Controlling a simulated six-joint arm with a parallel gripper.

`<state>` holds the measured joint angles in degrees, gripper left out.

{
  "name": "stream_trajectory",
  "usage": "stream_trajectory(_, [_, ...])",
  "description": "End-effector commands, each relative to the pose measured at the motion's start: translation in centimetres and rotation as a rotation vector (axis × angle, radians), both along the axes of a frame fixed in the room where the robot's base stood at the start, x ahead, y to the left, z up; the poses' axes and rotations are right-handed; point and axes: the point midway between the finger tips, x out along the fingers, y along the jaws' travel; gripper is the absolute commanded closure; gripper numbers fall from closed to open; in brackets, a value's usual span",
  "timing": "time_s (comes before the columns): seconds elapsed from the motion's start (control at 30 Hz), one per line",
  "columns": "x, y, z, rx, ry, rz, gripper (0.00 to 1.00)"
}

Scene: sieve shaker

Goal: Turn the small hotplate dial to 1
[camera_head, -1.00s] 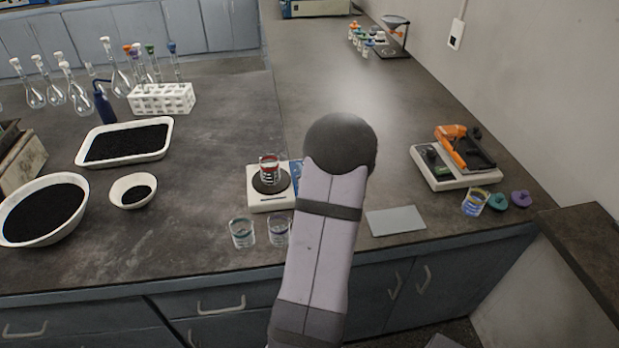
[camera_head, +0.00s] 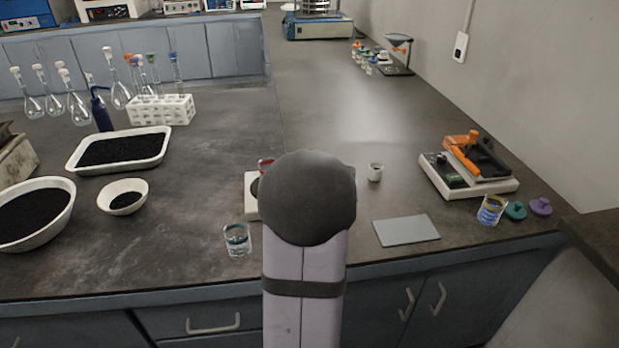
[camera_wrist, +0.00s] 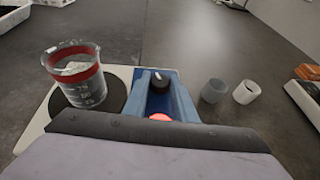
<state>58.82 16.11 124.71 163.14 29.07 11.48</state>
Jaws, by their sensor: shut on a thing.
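The small hotplate (camera_wrist: 33,126) has a pale body with a dark round plate, and a beaker (camera_wrist: 78,75) with a red band stands on it. Its black dial (camera_wrist: 160,80) with a white mark sits on the blue panel at its right; the numbers cannot be read. My gripper (camera_wrist: 162,97) reaches over the panel in the wrist view and is shut at the dial; its fingers are hard to separate from the blue panel. In the head view my arm hides the gripper, the dial and most of the hotplate (camera_head: 251,205).
A grey cup (camera_wrist: 214,91) and a white cup (camera_wrist: 246,92) stand right of the panel. In the head view a glass beaker (camera_head: 237,240) stands in front of the hotplate, a grey sheet (camera_head: 407,230) lies right, and a device with orange parts (camera_head: 468,170) stands farther right.

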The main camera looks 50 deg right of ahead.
Motion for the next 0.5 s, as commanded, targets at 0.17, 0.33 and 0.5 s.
stream_trajectory(0.17, [0.04,-0.05,0.17,-0.003,-0.001,0.0,0.98])
stream_trajectory(0.33, [0.04,-0.07,0.18,-0.004,-0.001,0.001,0.59])
stream_trajectory(0.5, [0.03,-0.05,0.13,-0.003,-0.001,0.0,0.57])
